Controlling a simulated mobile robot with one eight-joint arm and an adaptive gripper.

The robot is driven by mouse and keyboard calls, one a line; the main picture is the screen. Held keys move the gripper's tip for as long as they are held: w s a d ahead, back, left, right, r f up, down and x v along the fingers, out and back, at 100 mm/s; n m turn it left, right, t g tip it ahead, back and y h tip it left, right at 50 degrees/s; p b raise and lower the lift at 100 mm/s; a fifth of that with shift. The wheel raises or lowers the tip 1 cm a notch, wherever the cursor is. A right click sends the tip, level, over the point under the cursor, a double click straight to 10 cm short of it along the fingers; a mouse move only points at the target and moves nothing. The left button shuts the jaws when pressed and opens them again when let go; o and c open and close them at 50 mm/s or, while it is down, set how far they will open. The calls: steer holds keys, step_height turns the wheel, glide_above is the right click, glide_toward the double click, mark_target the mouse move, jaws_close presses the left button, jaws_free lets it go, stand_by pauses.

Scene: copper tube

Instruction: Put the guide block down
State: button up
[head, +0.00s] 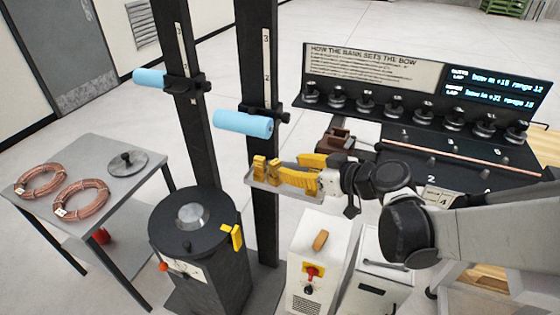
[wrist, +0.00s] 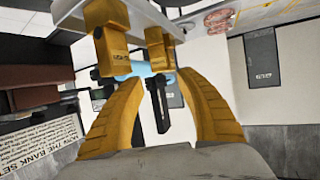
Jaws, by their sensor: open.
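Yellow blocks stand on a small pale tray (head: 255,183) by the right dark column; I cannot tell which is the guide block. One yellow block (head: 260,164) is at the tray's left end, and another yellow piece (head: 312,160) is behind my fingers. My gripper (head: 286,175) reaches in from the right with its yellow fingers at the tray. In the wrist view my gripper (wrist: 160,82) has its fingers spread apart with nothing clamped. There a labelled yellow block (wrist: 106,32) is just beyond the left finger, with a second block (wrist: 155,42) near the middle.
A dark bench with a row of knobs and a sign (head: 375,68) stands at right, a copper tube (head: 455,155) along it. A black drum machine (head: 195,245) is below left. Pale blue rollers (head: 243,123) stick out from the columns. Copper coils (head: 80,200) lie on a grey table.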

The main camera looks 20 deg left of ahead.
steer(key=s+d+m+h, duration=0.4)
steer(key=s+d, duration=0.1)
steer(key=d, duration=0.5)
steer(key=s+d+m+h, duration=0.4)
steer(key=s+d, duration=0.2)
steer(key=d, duration=0.5)
steer(key=s+d+r+m+t+h, duration=0.1)
steer(key=s+d+m+h, duration=0.3)
steer(key=d, duration=0.6)
steer(key=shift+s+d+m+p, duration=0.3)
steer(key=shift+s+p, duration=0.05)
steer(key=shift+s, duration=0.8)
steer(key=shift+r, duration=0.1)
